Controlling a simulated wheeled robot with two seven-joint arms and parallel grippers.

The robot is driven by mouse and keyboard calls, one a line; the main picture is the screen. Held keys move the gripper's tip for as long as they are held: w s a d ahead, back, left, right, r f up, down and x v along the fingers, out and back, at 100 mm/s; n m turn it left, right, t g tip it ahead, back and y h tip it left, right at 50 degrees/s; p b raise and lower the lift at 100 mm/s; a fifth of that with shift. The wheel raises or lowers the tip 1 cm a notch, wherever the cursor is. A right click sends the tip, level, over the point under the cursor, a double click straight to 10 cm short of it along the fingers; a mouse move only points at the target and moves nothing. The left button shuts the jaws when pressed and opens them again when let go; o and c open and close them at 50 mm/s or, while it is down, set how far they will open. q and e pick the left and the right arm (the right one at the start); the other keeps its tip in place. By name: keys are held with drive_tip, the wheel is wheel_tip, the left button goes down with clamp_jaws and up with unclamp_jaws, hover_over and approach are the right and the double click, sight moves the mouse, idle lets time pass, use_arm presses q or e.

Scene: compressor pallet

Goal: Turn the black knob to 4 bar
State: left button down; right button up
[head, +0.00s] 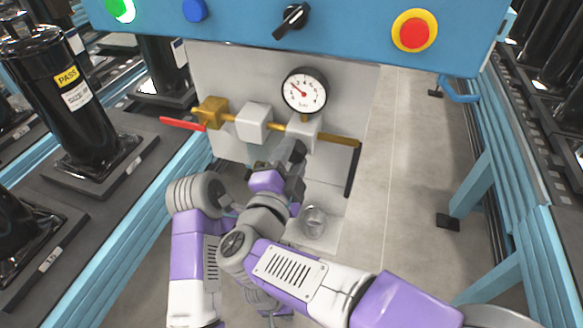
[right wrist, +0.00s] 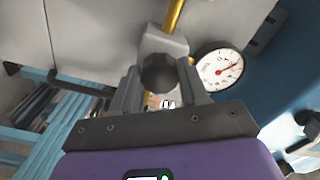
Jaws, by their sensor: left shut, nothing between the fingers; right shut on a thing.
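The pressure gauge (head: 304,91) has a white face and black rim, and its red needle points to the upper left; the exact value is too small to read. It also shows in the right wrist view (right wrist: 219,69). The dark knob (right wrist: 158,74) sits under the light grey regulator block (head: 304,132). My right gripper (head: 292,155) reaches it from below, and in the right wrist view its two fingers (right wrist: 160,90) are shut on the knob's sides. In the head view the gripper hides the knob. My left gripper (head: 272,314) is low in the picture, shut and empty, mostly hidden behind my arms.
A blue control panel (head: 350,42) with a black selector switch (head: 291,20) and red emergency button (head: 414,34) overhangs the gauge. A brass pipe with a red lever (head: 182,123) runs left. A glass-like cup (head: 313,221) stands below.

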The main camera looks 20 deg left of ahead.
drive_tip(key=m+b, duration=0.1)
drive_tip(key=m, duration=0.1)
drive_tip(key=shift+f+m+b, duration=0.1)
drive_tip(key=shift+m+b, duration=0.25)
drive_tip(key=shift+m, duration=0.05)
drive_tip(key=shift+m+b, duration=0.3)
drive_tip(key=shift+m, duration=1.3)
drive_tip(key=o, duration=1)
drive_tip(key=shift+o, duration=0.2)
drive_tip(key=shift+s, duration=0.1)
drive_tip(key=s+p, duration=0.1)
drive_tip(key=s, duration=0.6)
drive_tip(key=shift+s+a, duration=0.15)
drive_tip(key=shift+s, duration=0.1)
